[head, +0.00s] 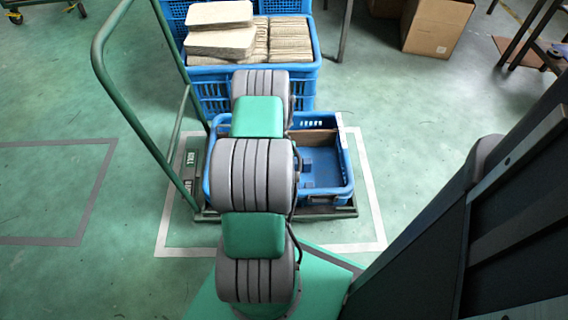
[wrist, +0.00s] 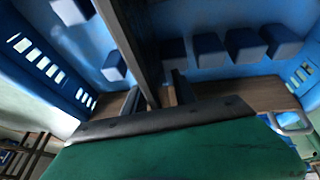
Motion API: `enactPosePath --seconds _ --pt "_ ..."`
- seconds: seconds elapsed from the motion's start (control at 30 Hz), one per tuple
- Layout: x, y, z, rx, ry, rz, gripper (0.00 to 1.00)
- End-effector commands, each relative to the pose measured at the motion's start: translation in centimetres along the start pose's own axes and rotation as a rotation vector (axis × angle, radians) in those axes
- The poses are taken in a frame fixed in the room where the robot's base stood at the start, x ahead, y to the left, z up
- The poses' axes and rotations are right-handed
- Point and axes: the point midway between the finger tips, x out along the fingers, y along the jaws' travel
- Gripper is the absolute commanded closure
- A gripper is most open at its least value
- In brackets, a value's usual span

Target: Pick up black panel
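A dark, thin panel (wrist: 138,50) shows edge-on in the wrist view, running from the top of the picture down between my fingers. It stands inside the lower blue crate (head: 349,178). My gripper (wrist: 156,94) is inside or just over this crate, with one finger on each side of the panel. The fingers look spread, with a small gap at the right of the panel; contact at the left finger is unclear. In the head view my arm hides my gripper and the panel.
A brown strip (head: 315,138) lies at the crate's far end. Behind stands another blue crate (head: 212,92) with stacked beige panels (head: 222,38). A green cart handle (head: 130,112) rises at the left. A cardboard box (head: 430,28) stands at the back right. Floor at the left is clear.

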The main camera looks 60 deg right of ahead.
Motion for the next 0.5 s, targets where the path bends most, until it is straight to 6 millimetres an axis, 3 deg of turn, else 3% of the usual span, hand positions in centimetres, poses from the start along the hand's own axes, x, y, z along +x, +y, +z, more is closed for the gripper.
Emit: enactPosePath --seconds 0.07,0.4,0.5 --pt "-0.06 0.00 -0.01 0.000 0.000 0.000 0.68" --pt "-0.08 -0.01 0.00 0.000 0.000 0.000 0.96" --pt "-0.08 -0.01 0.00 0.000 0.000 0.000 1.00"
